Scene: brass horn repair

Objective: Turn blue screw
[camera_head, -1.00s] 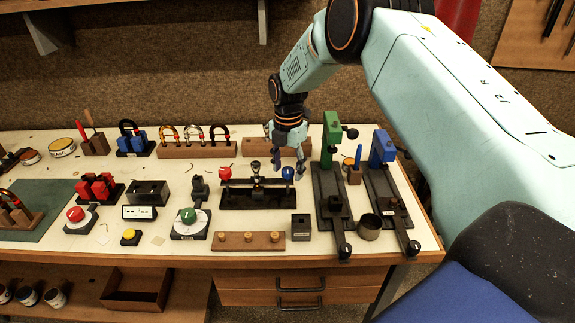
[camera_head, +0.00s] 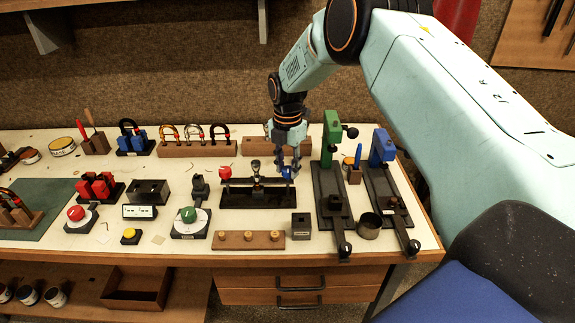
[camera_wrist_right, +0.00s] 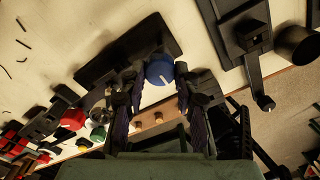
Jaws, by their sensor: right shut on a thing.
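The blue screw (camera_head: 287,173) is a round blue knob at the right end of a black fixture (camera_head: 258,197) on the bench. In the right wrist view the blue screw (camera_wrist_right: 160,71) has a white line on its face and sits between my fingertips. My right gripper (camera_head: 287,170) reaches down from above and is shut on the blue screw; its fingers (camera_wrist_right: 158,85) flank the knob. A red screw (camera_head: 225,173) stands at the fixture's left end, and it also shows in the right wrist view (camera_wrist_right: 73,119). My left gripper is not in view.
A green press (camera_head: 331,150) and a blue press (camera_head: 382,150) stand close on the right.

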